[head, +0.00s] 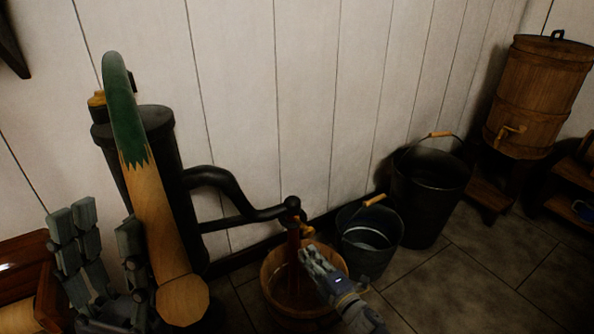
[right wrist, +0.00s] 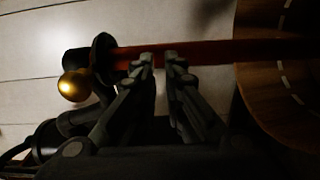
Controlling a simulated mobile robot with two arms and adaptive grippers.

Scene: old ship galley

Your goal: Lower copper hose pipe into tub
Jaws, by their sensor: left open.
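The reddish copper hose pipe (head: 293,258) hangs from the black pump spout above a round wooden tub (head: 268,279). Its lower part reaches within the tub's outline; I cannot tell how deep its end sits. In the right wrist view the pipe (right wrist: 215,51) crosses just beyond the fingertips, and the tub (right wrist: 262,95) is at right. My right gripper (head: 316,260) is beside the pipe, over the tub. Its two visible fingers (right wrist: 160,59) reach to the pipe, but its grip is unclear. My left gripper (head: 103,228) is open, left of the wooden pump handle.
The green-tipped pump handle (head: 152,200) stands in front of the black pump (head: 170,150). Two dark buckets, a smaller one (head: 370,259) and a larger one (head: 428,200), stand right of the tub. A wooden barrel (head: 540,90) is at far right. Bare floor (head: 450,290) lies front right.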

